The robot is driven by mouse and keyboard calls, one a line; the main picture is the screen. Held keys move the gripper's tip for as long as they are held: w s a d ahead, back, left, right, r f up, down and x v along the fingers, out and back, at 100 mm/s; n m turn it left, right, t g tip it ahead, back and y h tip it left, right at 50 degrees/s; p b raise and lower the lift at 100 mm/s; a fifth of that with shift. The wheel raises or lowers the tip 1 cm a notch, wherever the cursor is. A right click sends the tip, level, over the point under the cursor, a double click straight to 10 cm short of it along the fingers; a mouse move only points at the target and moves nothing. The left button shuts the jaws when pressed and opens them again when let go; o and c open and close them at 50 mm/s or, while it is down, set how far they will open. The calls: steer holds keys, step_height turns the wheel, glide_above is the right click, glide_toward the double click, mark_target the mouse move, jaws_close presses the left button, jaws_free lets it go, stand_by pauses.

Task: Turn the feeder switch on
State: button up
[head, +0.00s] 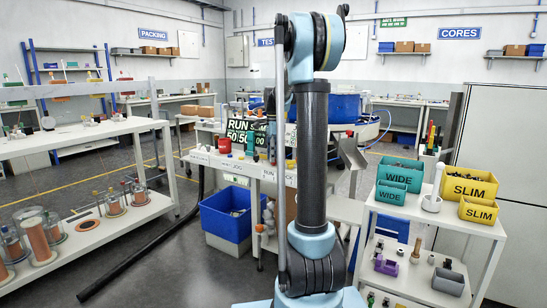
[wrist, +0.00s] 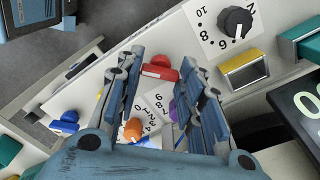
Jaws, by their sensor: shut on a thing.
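In the wrist view, my gripper (wrist: 162,72) reaches over a white panel with its two blue fingers apart. A red piece with a rounded red top (wrist: 160,70) spans the gap between the fingertips, and the fingers are shut on it. No readable label says which control is the feeder switch. A black dial (wrist: 237,22) with numbers around it is at the upper right, above a yellow-framed metal piece (wrist: 243,74). In the head view my arm hides the gripper and part of the bench.
Near the fingers in the wrist view are an orange knob (wrist: 133,130), a blue knob (wrist: 65,122) and a purple piece (wrist: 173,111). A dark display (wrist: 300,100) stands at right. In the head view, a blue bin (head: 226,215) sits below the bench; green and yellow bins stand right.

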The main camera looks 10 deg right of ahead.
steer(key=shift+w, duration=0.15)
steer(key=o, duration=1.1)
steer(key=shift+c, duration=0.2)
step_height(320, 180, up, 12)
